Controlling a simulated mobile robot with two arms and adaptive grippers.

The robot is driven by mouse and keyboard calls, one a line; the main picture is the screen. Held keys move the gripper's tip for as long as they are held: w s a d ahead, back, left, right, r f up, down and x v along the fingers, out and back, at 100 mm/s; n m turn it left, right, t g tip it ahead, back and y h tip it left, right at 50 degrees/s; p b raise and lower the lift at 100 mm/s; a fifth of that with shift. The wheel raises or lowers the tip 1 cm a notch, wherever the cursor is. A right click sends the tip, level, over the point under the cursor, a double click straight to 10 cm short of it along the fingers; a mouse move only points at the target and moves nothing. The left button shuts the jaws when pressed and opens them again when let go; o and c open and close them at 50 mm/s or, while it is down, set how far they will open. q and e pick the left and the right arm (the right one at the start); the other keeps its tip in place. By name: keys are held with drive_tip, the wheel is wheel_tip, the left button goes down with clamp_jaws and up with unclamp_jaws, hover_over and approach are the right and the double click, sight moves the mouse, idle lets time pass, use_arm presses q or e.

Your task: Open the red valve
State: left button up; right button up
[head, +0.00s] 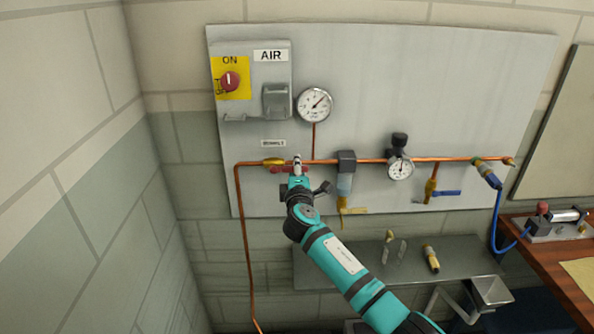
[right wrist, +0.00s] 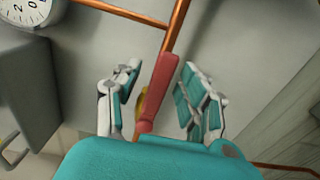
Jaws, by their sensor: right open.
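The red valve handle (head: 279,170) sits on the copper pipe at the left of the wall panel, just under a brass valve body (head: 272,161). In the head view my right gripper (head: 298,166) is in front of the handle and hides part of it. In the right wrist view the red handle (right wrist: 161,84) runs roughly in line with the pipe. My right gripper (right wrist: 160,72) is open, with one finger on each side of the handle and a visible gap to each. My left gripper is not in view.
The copper pipe (head: 325,161) carries a filter (head: 346,162), a regulator with a gauge (head: 400,168) and a blue-handled valve (head: 446,193) to the right. A larger gauge (head: 315,104) and a red ON switch (head: 230,81) are above. A grey shelf (head: 330,272) is below.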

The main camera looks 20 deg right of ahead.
drive_tip(key=v, duration=1.2)
wheel_tip(320, 180, down, 21)
drive_tip(key=s+m+g+y+b, duration=0.1)
drive_tip(key=s+g+y, duration=0.1)
drive_tip(key=g, duration=0.2)
drive_tip(key=s+f+m+g+b, duration=0.1)
drive_tip(key=s+f+g, duration=0.1)
drive_tip(key=s+f, duration=0.35)
drive_tip(key=s+d+f+m+g+y, duration=0.1)
drive_tip(key=s+f, duration=0.1)
drive_tip(key=f, duration=0.7)
drive_tip(key=s+f+m+g+b, duration=0.15)
drive_tip(key=s+f, duration=0.25)
drive_tip(key=f, duration=0.4)
drive_tip(key=s+f+m+g, duration=0.2)
drive_tip(key=s+f, duration=0.6)
drive_tip(key=s, duration=0.6)
drive_tip(key=s+d+f+m+g+y+b, duration=0.1)
drive_tip(key=s+f+m+g, duration=0.2)
drive_tip(key=s+f, duration=0.6)
drive_tip(key=s+f+m+g+y, duration=0.1)
drive_tip(key=s+f+m+g, duration=0.2)
drive_tip(key=s+f, duration=0.5)
drive_tip(key=s, duration=1.3)
drive_tip(key=shift+d+f+b, duration=0.25)
drive_tip(key=shift+f+b, duration=0.1)
